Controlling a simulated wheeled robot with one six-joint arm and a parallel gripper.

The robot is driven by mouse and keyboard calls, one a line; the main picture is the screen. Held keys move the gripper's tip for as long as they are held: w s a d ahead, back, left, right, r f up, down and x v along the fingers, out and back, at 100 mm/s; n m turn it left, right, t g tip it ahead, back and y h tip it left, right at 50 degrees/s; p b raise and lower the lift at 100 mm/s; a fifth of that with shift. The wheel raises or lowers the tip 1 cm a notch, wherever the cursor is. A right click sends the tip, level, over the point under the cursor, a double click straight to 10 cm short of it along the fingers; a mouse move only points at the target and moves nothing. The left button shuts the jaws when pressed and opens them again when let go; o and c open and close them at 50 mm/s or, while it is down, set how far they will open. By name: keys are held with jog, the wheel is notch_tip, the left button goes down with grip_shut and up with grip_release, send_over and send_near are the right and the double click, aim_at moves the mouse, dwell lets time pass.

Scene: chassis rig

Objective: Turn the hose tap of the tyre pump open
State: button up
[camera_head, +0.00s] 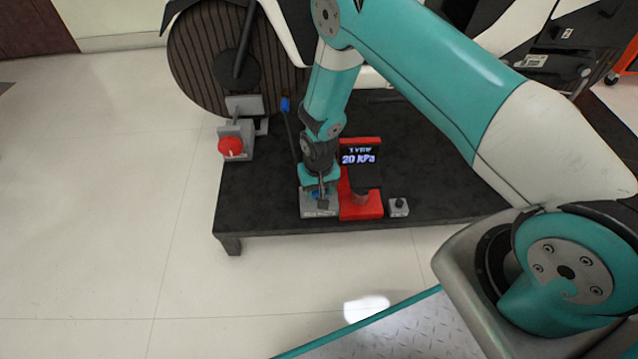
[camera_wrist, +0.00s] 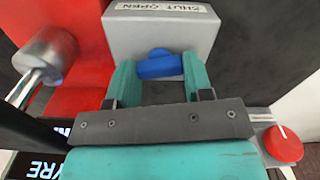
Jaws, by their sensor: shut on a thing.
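The hose tap is a blue handle (camera_wrist: 158,66) on a grey block (camera_wrist: 130,30) with a white label reading SHUT and OPEN. My gripper (camera_wrist: 159,76) has one teal finger at each end of the blue handle and is shut on it. The handle lies roughly crosswise between the fingers in the wrist view. In the head view my gripper (camera_head: 321,188) points down at the grey block (camera_head: 318,211), and hides most of the handle. The red tyre pump (camera_head: 362,208) stands right beside the block. Its display (camera_head: 360,156) reads 20 kPa.
A dark low platform (camera_head: 260,205) carries everything. A wheel (camera_head: 195,60) stands behind at left, with a red knob (camera_head: 231,147) on a grey bracket before it. A blue-tipped lever (camera_head: 286,104) rises close left of my arm. A small grey box (camera_head: 398,208) sits right of the pump.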

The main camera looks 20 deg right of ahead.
jog(key=shift+w+r+m+p, duration=0.1)
jog(key=shift+m+p, duration=0.45)
jog(key=shift+m, duration=0.55)
jog(key=shift+d, duration=0.1)
jog(key=o, duration=0.9)
notch_tip(320, 180, up, 17)
jog(key=p, duration=0.6)
jog(key=shift+r+p, duration=0.15)
jog(key=shift+p, duration=0.25)
